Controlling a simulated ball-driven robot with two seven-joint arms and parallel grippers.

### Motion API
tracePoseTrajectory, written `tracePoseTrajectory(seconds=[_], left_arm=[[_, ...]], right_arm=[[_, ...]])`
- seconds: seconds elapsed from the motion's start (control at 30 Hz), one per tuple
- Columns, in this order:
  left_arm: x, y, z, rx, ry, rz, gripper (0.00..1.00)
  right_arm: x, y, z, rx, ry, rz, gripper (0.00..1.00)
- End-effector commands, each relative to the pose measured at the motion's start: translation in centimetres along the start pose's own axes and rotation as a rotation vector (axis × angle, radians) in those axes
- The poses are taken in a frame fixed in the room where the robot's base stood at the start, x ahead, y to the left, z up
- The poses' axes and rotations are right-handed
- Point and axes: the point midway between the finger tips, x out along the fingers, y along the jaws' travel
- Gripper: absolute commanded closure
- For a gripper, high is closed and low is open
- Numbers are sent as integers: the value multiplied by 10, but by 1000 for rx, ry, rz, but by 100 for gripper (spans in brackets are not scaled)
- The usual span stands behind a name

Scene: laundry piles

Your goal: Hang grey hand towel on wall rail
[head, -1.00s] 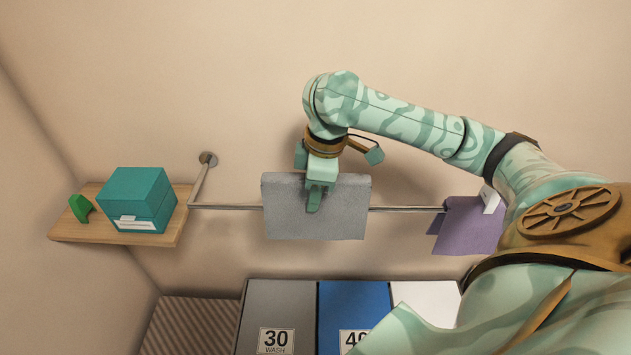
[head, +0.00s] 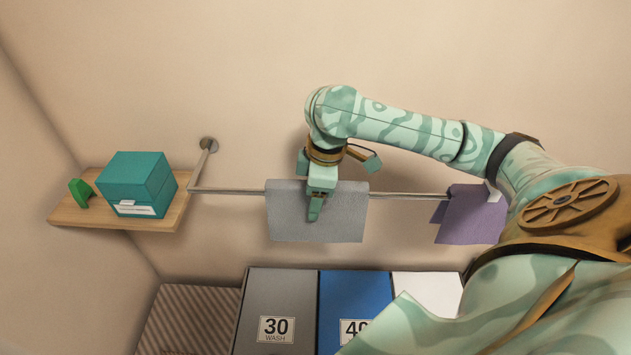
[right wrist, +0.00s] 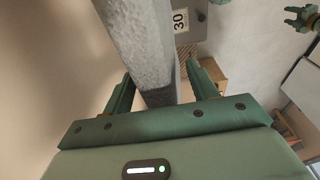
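The grey hand towel (head: 345,218) lies over the wall rail (head: 410,195) near its middle, its top edge a little above the rail line and its front hanging down. My right gripper (head: 315,205) is at the towel's top from above, one finger in front of the cloth. In the right wrist view the grey towel (right wrist: 152,50) runs between the fingers of my right gripper (right wrist: 163,88), which stand apart with gaps beside the cloth. The towel's back side is hidden. My left gripper (right wrist: 301,18) shows small in the right wrist view, its fingers seemingly apart and empty.
A purple cloth (head: 470,215) hangs at the rail's right end. A wooden shelf (head: 75,212) at left holds a teal box (head: 138,183) and a green object (head: 80,192). Below stand grey (head: 275,290), blue (head: 350,290) and white (head: 425,285) bins. Rail is bare between shelf and towel.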

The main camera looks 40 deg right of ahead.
Motion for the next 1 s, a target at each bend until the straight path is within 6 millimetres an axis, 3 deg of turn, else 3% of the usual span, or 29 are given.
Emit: tracePoseTrajectory(seconds=[0.37,0.47,0.8,1.0], left_arm=[[-3,0,0,0,-1,0,50],[-8,-1,-1,0,0,-1,50],[-37,-2,-4,0,1,-1,50],[-48,-3,-6,0,1,-1,50]], right_arm=[[-8,1,0,0,0,3,40],[-25,1,0,-1,1,5,40],[-118,1,-1,0,3,5,40],[-153,0,0,0,1,2,40]])
